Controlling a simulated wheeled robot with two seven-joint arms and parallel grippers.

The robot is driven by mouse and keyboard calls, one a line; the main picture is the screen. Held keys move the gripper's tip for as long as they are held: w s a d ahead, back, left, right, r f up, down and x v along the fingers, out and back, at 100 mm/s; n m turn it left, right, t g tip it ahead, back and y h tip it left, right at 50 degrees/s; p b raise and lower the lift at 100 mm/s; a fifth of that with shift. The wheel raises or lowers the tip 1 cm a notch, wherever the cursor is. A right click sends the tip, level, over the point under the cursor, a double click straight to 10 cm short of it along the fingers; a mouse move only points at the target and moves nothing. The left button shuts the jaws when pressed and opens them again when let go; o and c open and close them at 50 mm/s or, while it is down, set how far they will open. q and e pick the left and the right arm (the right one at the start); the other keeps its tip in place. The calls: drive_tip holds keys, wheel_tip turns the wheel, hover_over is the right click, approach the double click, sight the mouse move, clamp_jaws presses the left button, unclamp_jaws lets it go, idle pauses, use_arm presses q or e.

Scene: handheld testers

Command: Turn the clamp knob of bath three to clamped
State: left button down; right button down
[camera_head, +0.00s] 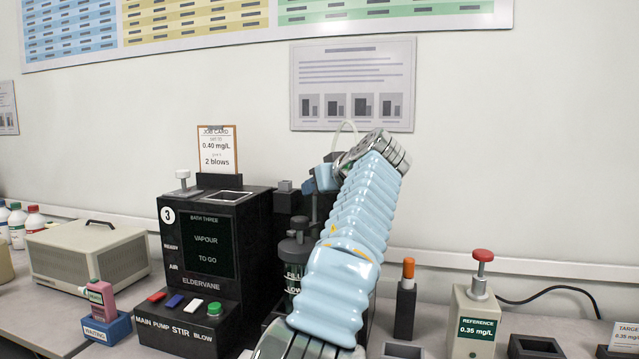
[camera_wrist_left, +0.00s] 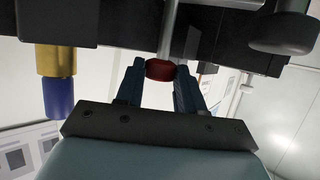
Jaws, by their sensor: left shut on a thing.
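Bath three is the black unit (camera_head: 215,235) with a "3" badge, its screen reading "VAPOUR TO GO". In the left wrist view my left gripper (camera_wrist_left: 160,76) has its two blue fingers on either side of a dark red knob (camera_wrist_left: 160,69) on a thin pale rod, and is shut on it. In the head view my light blue sleeved left arm (camera_head: 345,250) rises beside the bath. Its wrist hides most of the gripper and the red knob there. I cannot tell which way the knob is turned. My right gripper is in neither view.
A job card (camera_head: 217,150) stands on the bath. A pink tester (camera_head: 101,298) sits in the blue WAITING stand (camera_head: 106,327) at left. A reference block (camera_head: 475,318) with a red-topped plunger and an orange-capped holder (camera_head: 405,300) stand to the right of my arm.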

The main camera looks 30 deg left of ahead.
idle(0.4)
use_arm(q)
drive_tip(key=c, duration=0.7)
unclamp_jaws()
drive_tip(key=shift+d, duration=0.15)
drive_tip(key=v, duration=1.3)
drive_tip(key=shift+d+r, duration=0.1)
drive_tip(key=shift+d, duration=0.2)
